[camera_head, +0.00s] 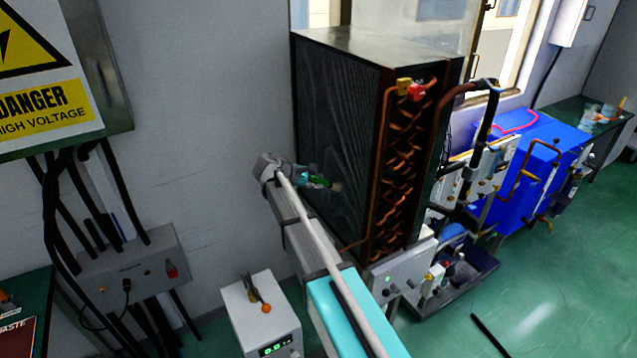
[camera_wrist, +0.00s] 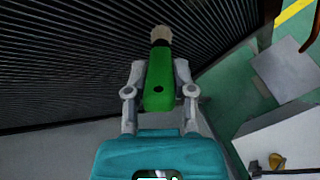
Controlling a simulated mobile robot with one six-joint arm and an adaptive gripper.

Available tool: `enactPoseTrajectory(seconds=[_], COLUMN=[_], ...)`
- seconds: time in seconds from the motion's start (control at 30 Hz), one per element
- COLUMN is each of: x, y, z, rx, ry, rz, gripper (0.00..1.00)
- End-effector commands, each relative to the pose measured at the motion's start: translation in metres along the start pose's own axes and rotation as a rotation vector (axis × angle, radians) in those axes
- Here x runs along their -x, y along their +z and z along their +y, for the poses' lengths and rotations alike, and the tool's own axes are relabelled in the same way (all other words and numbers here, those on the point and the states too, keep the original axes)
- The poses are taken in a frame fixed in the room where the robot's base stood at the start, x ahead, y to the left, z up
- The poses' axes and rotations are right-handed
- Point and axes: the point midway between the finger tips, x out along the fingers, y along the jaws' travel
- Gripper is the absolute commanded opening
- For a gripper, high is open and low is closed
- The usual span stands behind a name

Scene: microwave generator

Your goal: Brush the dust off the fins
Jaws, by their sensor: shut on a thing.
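The fins (camera_head: 335,125) are the dark, ribbed face of a tall black unit in the head view. They also fill the upper left of the wrist view (camera_wrist: 60,60) as closely spaced lines. My gripper (camera_head: 306,178) is in front of the lower part of this face. In the wrist view my gripper (camera_wrist: 160,92) is shut on the green handle of a brush (camera_wrist: 159,75). The brush's pale bristles (camera_wrist: 161,36) point away from me toward the fins. I cannot tell whether the bristles touch them. Dust is not clearly distinguishable on the fins.
Copper tubes (camera_head: 400,160) run down the unit's right side. A white box with a green display (camera_head: 262,315) stands below my arm. A blue machine (camera_head: 535,160) is at the right. A dark rod (camera_head: 490,334) lies on the green floor, which is otherwise mostly clear there.

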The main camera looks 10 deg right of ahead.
Motion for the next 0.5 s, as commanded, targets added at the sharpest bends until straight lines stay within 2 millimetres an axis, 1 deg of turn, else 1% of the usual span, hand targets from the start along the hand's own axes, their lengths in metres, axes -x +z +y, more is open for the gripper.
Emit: enactPoseTrajectory(seconds=[0.27, 0.5], x=[0.001, 0.011], y=[0.000, -0.004], z=[-0.001, -0.005], rx=[0.000, 0.001], ry=[0.000, 0.000], rz=[0.000, 0.000], gripper=[0.00, 0.00])
